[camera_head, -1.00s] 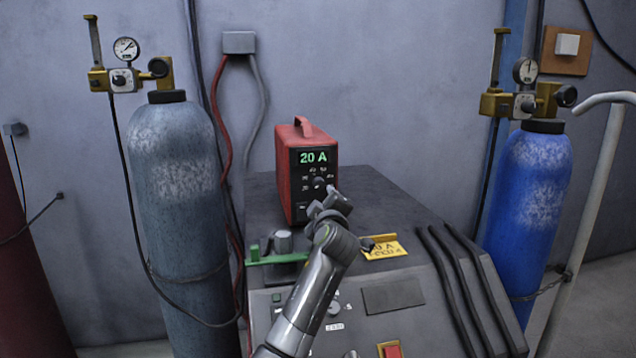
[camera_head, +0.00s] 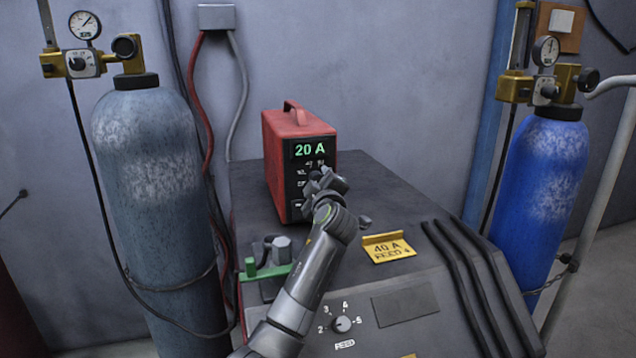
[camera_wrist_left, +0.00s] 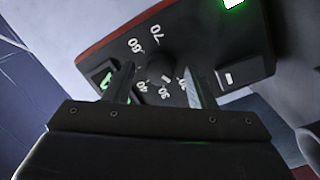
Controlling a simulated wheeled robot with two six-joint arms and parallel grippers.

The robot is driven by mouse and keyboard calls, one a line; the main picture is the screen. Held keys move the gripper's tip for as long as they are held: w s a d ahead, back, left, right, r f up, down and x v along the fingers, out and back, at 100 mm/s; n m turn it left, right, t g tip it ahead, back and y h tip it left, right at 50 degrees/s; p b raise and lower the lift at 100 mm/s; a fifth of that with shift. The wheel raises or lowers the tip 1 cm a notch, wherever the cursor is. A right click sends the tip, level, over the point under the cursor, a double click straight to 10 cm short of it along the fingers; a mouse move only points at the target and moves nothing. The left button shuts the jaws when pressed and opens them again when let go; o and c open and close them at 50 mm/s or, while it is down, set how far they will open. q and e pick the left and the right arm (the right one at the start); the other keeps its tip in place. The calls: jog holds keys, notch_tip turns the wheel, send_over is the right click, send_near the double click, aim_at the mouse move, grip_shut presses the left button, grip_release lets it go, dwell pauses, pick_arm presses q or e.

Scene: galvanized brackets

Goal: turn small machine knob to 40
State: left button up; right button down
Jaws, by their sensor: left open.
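The small machine (camera_head: 283,150) is a red box with a black front on top of the big grey machine. Its green display (camera_head: 310,149) reads 20 A. Its dark round knob (camera_wrist_left: 157,67) shows in the left wrist view inside a ring of white numbers, with 70, 60 and 30 legible; in the head view my gripper covers it. My left gripper (camera_head: 323,183) is open at the front of the small machine. In the left wrist view its fingers (camera_wrist_left: 160,86) stand apart, one on each side of the knob; I cannot tell whether they touch it. My right gripper is not in view.
A yellow card (camera_head: 388,247) reading 40 A FEED 4 stands on the grey machine (camera_head: 400,205). A FEED knob (camera_head: 343,324) is on its sloped front. A green clamp (camera_head: 265,270) lies left of my arm. Gas cylinders stand left (camera_head: 150,190) and right (camera_head: 540,185).

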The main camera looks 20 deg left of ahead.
pick_arm(q)
jog(key=shift+c, duration=1.4)
jog(key=c, duration=0.7)
